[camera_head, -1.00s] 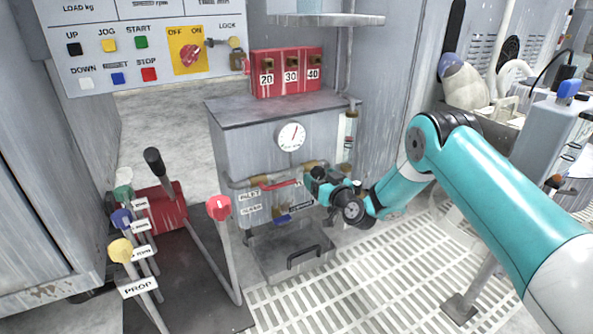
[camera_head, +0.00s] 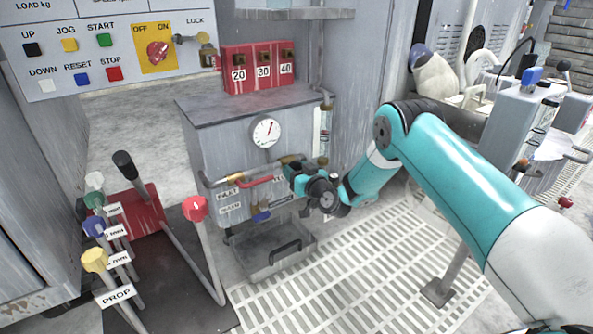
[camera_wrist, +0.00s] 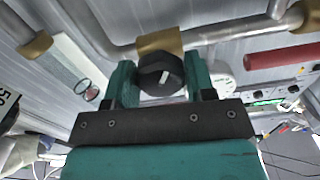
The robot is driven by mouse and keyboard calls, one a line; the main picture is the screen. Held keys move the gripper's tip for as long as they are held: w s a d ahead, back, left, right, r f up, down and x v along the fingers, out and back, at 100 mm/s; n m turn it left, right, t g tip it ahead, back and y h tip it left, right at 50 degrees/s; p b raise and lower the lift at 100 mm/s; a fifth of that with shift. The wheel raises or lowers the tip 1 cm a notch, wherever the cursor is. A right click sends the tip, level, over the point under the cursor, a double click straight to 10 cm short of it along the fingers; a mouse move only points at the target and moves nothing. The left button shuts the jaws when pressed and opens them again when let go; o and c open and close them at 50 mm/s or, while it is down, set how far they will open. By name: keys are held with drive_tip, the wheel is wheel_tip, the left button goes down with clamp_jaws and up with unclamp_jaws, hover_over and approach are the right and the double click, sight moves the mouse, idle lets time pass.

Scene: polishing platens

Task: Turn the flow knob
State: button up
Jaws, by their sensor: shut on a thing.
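The flow knob (camera_wrist: 165,72) is black and faceted, with a white pointer mark. In the wrist view it sits in front of a brass fitting (camera_wrist: 160,43) on a grey pipe. My gripper (camera_wrist: 160,78) has one teal finger on each side of the knob and is shut on it. In the head view my gripper (camera_head: 290,170) is at the pipework on the front of the grey cabinet (camera_head: 215,150), below and right of the round gauge (camera_head: 266,132). It hides the knob there.
A clear tube (camera_head: 324,130) stands right of the gauge. A red handle (camera_head: 262,181) and a blue handle (camera_head: 261,216) are close left of my gripper. A tray (camera_head: 265,262) lies below. Levers, including a red-knobbed one (camera_head: 195,208), stand at left.

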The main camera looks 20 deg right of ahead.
drive_tip(key=shift+r, duration=0.1)
drive_tip(key=m+p, duration=0.2)
drive_tip(key=shift+m, duration=0.4)
drive_tip(key=shift+m+p, duration=0.75)
drive_tip(key=shift+m, duration=0.85)
drive_tip(key=o, duration=0.9)
